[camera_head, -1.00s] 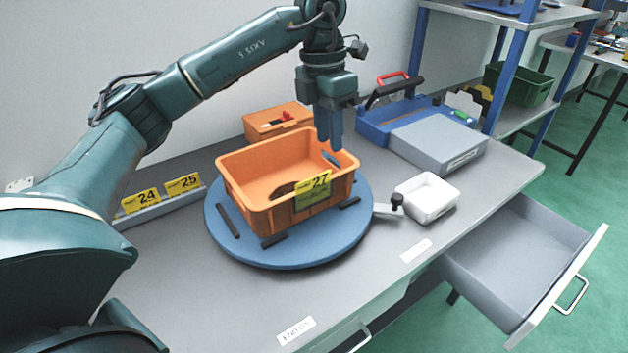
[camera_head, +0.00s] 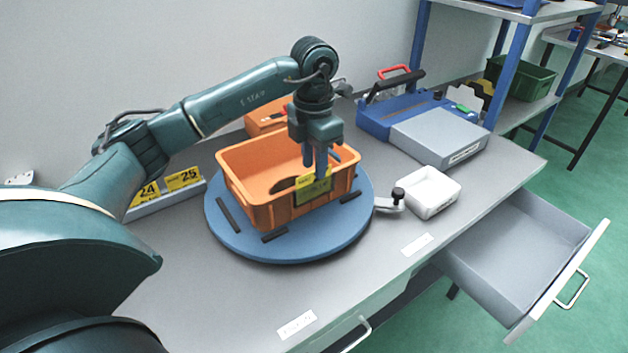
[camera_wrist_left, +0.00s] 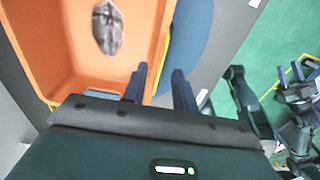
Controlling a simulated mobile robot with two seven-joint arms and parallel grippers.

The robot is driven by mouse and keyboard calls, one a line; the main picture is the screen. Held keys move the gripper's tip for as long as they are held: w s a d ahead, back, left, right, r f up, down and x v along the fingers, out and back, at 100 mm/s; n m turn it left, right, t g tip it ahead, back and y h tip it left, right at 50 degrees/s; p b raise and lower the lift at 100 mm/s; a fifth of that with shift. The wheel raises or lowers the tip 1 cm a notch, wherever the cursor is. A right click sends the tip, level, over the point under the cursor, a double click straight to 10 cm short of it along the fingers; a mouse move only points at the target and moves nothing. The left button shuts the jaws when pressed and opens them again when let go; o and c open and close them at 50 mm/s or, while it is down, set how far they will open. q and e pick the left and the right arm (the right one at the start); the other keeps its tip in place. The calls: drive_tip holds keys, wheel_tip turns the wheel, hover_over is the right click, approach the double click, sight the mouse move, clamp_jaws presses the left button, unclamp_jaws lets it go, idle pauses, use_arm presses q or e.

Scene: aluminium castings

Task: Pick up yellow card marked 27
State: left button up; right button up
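The yellow card marked 27 (camera_head: 314,191) is upright on the front wall of the orange bin (camera_head: 255,192). The number is now partly covered by my left gripper (camera_head: 315,172). The left gripper points down over the bin's front rim, its fingers at the card's top. In the left wrist view, the left gripper (camera_wrist_left: 162,75) is open, with a gap between its fingers where the bin's rim (camera_wrist_left: 160,60) passes. Whether the fingers touch the card cannot be told.
The bin stands on a blue round turntable (camera_head: 232,238) and holds a grey casting (camera_wrist_left: 108,28). Cards 24 and 25 (camera_head: 183,179) stand at the left. A white tray (camera_head: 430,196), a grey-lidded blue case (camera_head: 440,136) and an open drawer (camera_head: 515,255) are at the right.

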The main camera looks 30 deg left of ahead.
use_arm(q)
drive_tip(key=shift+f, duration=0.75)
drive_tip(key=shift+c, duration=0.3)
clamp_jaws()
